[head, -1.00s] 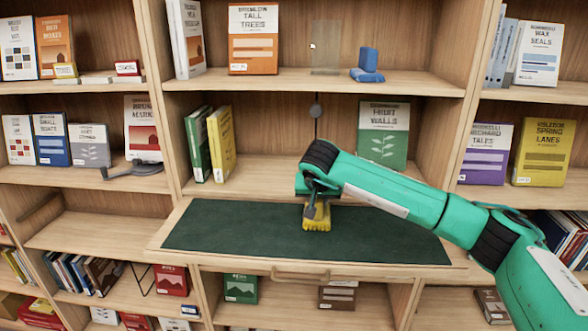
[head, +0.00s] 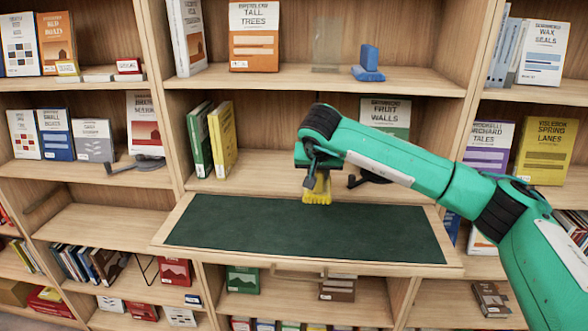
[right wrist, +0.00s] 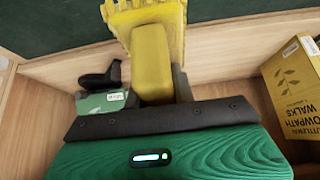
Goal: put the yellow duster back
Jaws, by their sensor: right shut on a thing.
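The yellow duster (head: 318,190) is held in my right gripper (head: 313,176), whose arm comes in from the right in the head view. It hangs with its toothed yellow end down, in front of the middle shelf and over the back edge of the dark green mat (head: 220,228). In the right wrist view the duster (right wrist: 150,60) fills the top middle, with its block between the jaws. The fingertips are partly hidden behind it. My left gripper is not in view.
On the middle shelf, green and yellow books (head: 222,138) stand at left. The Fruit Walls book (head: 385,115) is partly behind my arm, near a black object (head: 370,178). A blue bookend (head: 368,66) sits on the shelf above. The middle shelf's centre-left is bare.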

